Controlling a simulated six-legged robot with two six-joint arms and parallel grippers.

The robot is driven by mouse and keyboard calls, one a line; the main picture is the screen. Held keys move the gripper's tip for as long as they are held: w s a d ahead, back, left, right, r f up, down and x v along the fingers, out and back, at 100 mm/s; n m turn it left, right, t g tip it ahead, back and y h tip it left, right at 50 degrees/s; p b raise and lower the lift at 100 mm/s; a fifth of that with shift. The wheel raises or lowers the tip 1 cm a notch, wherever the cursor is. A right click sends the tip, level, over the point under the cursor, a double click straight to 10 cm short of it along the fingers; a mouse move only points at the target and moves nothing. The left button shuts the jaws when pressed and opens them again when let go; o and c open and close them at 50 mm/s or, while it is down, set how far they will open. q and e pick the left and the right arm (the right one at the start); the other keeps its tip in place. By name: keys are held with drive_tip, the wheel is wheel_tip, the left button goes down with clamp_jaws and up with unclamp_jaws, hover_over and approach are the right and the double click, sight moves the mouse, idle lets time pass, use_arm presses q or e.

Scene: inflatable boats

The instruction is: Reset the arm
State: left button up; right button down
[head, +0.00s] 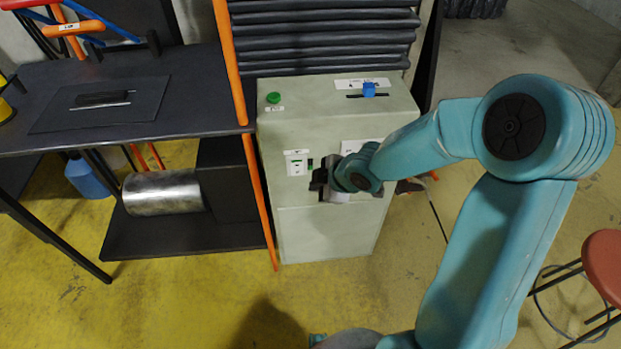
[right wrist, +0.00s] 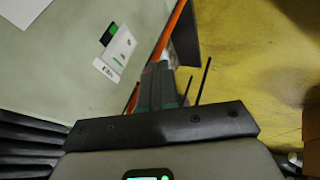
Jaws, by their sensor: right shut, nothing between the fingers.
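My right arm (head: 490,240) is teal and reaches in from the lower right, bent at a large round joint. Its gripper (head: 318,184) is in front of the pale grey-green cabinet (head: 330,235), beside the white panel with a green mark (head: 297,163). The gripper is shut and holds nothing. In the right wrist view its fingers (right wrist: 160,88) point past the cabinet's edge toward the floor, with the same white panel (right wrist: 118,50) to their left. I cannot tell whether the gripper touches the cabinet. My left gripper is not in view.
The cabinet top has a green button (head: 273,97) and a blue slider knob (head: 369,89). A dark table (head: 180,115) stands at left, with a metal cylinder (head: 163,192) below. An orange pole (head: 259,200) stands beside the cabinet. A red stool (head: 606,262) is at right. Yellow floor lies open in front.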

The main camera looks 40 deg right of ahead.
drive_tip(key=shift+s+r, duration=0.35)
drive_tip(key=shift+s, duration=0.1)
idle(0.3)
drive_tip(key=s+a+f+m+g+y+p, duration=0.2)
drive_tip(key=a+f+m+p, duration=0.15)
drive_tip(key=a, duration=0.35)
drive_tip(key=s+a+f+m+g+y+p, duration=0.1)
drive_tip(key=s+a+f+m+g+p, duration=0.1)
drive_tip(key=s+a+f+m+p, duration=0.3)
drive_tip(key=s+a+f+m+g, duration=0.3)
drive_tip(key=s+a+f+m, duration=0.1)
drive_tip(key=s+a, duration=0.3)
drive_tip(key=shift+s+a+f+p, duration=0.15)
drive_tip(key=shift+s+a+p, duration=0.25)
drive_tip(key=shift+a, duration=0.35)
